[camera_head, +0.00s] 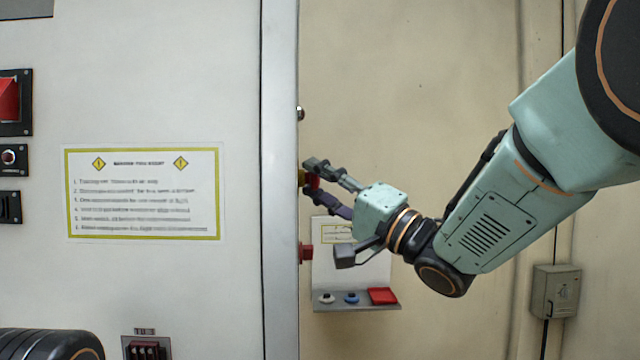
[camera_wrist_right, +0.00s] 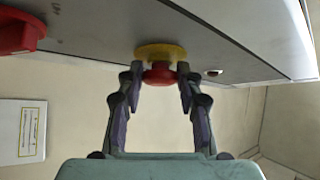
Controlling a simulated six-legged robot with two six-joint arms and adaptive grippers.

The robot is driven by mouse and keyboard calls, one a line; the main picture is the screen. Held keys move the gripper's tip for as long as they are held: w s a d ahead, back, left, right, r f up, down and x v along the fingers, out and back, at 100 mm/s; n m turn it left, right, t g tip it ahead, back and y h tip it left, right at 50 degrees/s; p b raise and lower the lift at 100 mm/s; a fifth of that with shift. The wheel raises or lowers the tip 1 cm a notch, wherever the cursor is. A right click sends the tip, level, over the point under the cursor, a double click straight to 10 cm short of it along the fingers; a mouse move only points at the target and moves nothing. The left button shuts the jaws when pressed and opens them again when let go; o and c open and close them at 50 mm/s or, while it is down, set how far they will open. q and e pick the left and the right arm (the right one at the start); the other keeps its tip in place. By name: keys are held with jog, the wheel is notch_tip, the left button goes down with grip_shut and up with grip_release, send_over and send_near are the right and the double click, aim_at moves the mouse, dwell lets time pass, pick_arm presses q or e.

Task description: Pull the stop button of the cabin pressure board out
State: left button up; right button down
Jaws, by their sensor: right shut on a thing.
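The stop button (camera_wrist_right: 158,75) is a red knob on a yellow round base (camera_wrist_right: 160,51), fixed on the narrow side face of the grey cabinet. My right gripper (camera_wrist_right: 160,78) is shut on the red knob, with one finger on each side of it in the right wrist view. In the head view the right gripper (camera_head: 312,174) reaches in from the right to the cabinet edge, and its fingers hide most of the button. My left gripper is not in view.
Another red part (camera_head: 306,252) sticks out lower on the same side face. A small shelf (camera_head: 345,307) with two knobs and a red square (camera_head: 383,296) lies below my right gripper. A silver knob (camera_head: 300,113) sits above. The cabinet front (camera_head: 160,60) carries a yellow-framed sign (camera_head: 145,192).

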jog(key=shift+f, duration=0.1)
jog(key=shift+d+p, duration=0.35)
jog(key=shift+p, duration=0.2)
jog(key=c, duration=1.3)
grip_release()
jog(key=shift+f, duration=0.1)
jog(key=o, duration=0.5)
jog(key=shift+s+d, duration=0.1)
jog(key=shift+d, duration=0.3)
jog(key=shift+c, duration=0.2)
jog(key=v, duration=1.1)
jog(key=shift+s+d, duration=0.25)
jog(key=shift+d, duration=0.05)
